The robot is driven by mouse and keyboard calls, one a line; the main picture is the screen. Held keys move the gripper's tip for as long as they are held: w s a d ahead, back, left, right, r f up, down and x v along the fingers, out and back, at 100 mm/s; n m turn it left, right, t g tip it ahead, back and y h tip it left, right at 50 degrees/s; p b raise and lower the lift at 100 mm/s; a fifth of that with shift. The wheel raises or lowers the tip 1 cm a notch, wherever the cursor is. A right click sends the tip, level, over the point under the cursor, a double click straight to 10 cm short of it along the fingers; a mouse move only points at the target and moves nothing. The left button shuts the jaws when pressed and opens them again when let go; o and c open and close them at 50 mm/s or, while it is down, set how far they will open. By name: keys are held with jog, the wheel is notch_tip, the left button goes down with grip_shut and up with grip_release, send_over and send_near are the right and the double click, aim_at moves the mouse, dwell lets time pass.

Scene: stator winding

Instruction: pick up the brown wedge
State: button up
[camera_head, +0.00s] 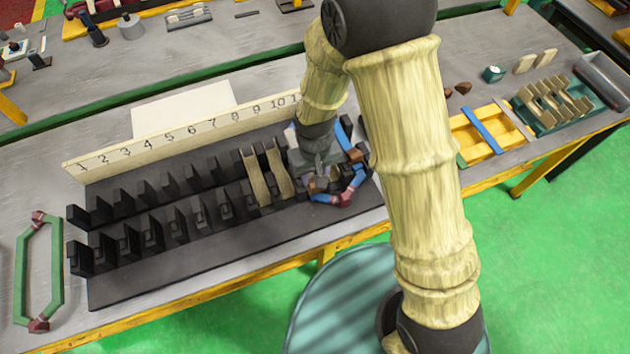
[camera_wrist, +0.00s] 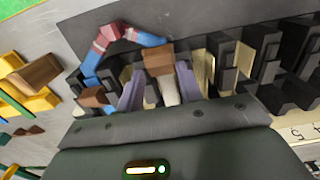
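In the wrist view a brown wedge-like block (camera_wrist: 158,59) stands at the tips of my gripper (camera_wrist: 161,68), between its two grey-purple fingers. A pale strip lies behind the block, between the fingers. The fingers are apart, and I see no clear contact with the block. In the head view my gripper (camera_head: 320,172) is low over the right end of the black slotted rack, largely hidden by its own body.
A blue coil with a red end (camera_head: 347,198) lies around the rack's right end. The rack (camera_head: 150,287) has a numbered board (camera_head: 130,152) behind it. A green coil (camera_head: 20,275) is at far left. The yellow tray (camera_head: 515,135) with a blue bar stands right of my arm.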

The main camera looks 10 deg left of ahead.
jog(key=shift+f, duration=1.35)
jog(key=shift+c, duration=0.5)
jog(key=c, duration=0.5)
jog(key=shift+c, duration=0.2)
jog(key=shift+w+r, duration=0.1)
jog(key=shift+r, duration=0.35)
notch_tip(320, 180, up, 9)
jog(key=b, duration=0.1)
